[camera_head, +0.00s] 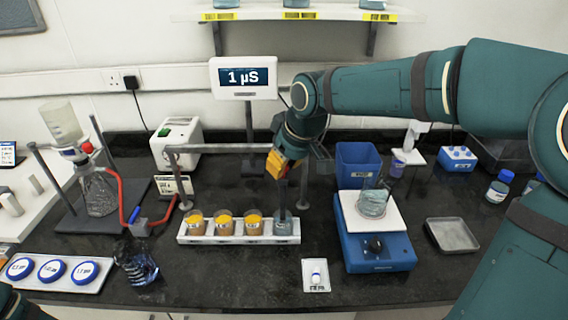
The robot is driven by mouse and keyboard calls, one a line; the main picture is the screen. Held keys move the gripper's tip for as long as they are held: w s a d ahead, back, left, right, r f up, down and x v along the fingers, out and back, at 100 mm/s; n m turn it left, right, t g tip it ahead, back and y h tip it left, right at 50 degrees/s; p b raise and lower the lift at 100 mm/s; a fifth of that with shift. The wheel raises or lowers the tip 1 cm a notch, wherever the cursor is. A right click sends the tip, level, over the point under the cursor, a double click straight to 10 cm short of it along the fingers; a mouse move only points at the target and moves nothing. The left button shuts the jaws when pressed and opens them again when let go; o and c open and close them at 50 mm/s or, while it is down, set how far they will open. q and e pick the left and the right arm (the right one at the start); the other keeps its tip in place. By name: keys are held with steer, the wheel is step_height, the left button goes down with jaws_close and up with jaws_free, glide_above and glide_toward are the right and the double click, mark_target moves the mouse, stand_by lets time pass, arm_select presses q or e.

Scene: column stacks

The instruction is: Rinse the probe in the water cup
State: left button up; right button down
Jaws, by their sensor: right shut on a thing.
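My right gripper (285,167) hangs above the white rack (210,240) and is shut on the probe (283,195), a thin dark upright rod. The probe's lower end reaches down to the clear, greyish water cup (285,228) at the rack's right end. The tip appears to be inside this cup, but its depth is hard to tell. The meter screen (246,76) behind reads 1 µS. My left gripper is out of view; only a bit of teal arm shows at the lower left corner.
Several brown cups with yellow tops (224,224) fill the rack's left part. A metal frame (215,148) stands behind. A blue stirrer (377,250) with a glass beaker (373,203) and a blue bin (357,166) are to the right.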

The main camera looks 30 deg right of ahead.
step_height(320, 180, up, 6)
steer(key=p, duration=0.4)
steer(key=shift+r+p, duration=0.2)
steer(key=shift+p, duration=0.15)
steer(key=c, duration=0.7)
jaws_free()
steer(key=shift+f, duration=0.1)
steer(key=v, duration=1.2)
steer(key=shift+w, duration=0.1)
